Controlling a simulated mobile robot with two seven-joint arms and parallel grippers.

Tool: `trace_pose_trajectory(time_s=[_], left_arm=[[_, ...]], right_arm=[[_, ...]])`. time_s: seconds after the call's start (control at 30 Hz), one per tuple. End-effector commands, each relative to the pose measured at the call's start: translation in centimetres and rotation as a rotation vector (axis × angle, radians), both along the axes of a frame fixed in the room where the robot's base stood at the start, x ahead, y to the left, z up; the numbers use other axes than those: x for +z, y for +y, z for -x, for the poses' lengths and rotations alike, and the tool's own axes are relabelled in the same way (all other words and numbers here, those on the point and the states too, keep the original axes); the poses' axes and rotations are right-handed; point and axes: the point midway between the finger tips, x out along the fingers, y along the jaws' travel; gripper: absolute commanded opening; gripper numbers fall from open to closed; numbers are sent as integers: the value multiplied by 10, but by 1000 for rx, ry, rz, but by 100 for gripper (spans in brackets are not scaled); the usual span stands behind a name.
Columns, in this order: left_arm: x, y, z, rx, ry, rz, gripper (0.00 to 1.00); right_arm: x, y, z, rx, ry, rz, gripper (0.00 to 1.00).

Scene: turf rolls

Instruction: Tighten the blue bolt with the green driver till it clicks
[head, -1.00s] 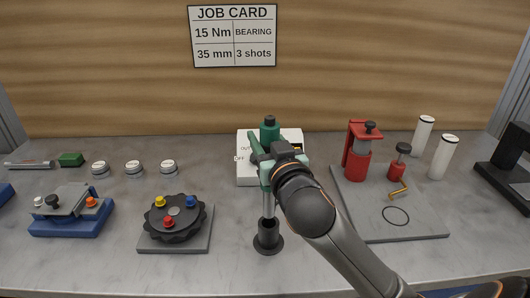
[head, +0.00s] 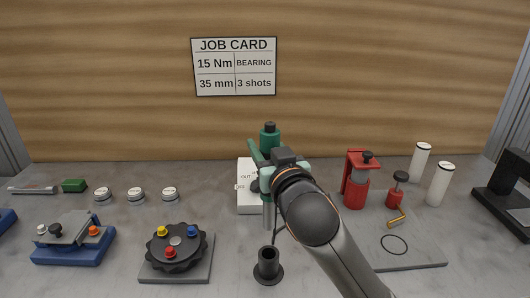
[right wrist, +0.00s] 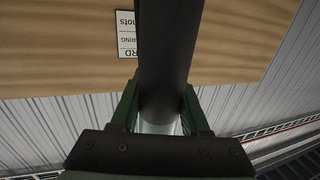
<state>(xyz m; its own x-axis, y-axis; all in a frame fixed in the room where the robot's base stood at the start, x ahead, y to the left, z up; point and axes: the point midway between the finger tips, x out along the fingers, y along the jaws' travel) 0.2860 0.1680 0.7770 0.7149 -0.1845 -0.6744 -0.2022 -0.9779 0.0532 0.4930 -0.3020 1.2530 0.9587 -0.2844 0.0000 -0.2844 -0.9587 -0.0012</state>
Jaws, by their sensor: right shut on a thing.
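My right gripper (head: 272,172) is shut on the green driver (head: 269,138) and holds it upright. The driver's grey shaft points down, its lower end just above the mouth of a black round holder (head: 267,266). In the right wrist view the gripper (right wrist: 160,112) is closed around a dark cylinder (right wrist: 168,50), the part of the driver seen from there. The blue bolt (head: 191,230) sits at the right of a black round plate (head: 175,258), with a yellow bolt (head: 161,231) and a red bolt (head: 170,252). My left gripper is out of view.
A white box (head: 246,203) with printed labels stands behind the driver. A blue-based fixture (head: 68,257) is at the left. Several round weights (head: 136,195) lie behind. A red press (head: 355,188) and white cylinders (head: 440,184) are at the right. The job card (head: 234,66) hangs on the wall.

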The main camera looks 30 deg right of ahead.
Motion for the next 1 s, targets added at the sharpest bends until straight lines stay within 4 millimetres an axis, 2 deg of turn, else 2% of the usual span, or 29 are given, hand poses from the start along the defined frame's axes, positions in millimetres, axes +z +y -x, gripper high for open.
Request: trace_pose_trajectory(time_s=[0.5, 1.0], left_arm=[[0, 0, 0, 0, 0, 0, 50], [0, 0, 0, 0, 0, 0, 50]], right_arm=[[30, 0, 1, 0, -6, 1, 0], [31, 0, 1, 1, -4, 1, 0]])
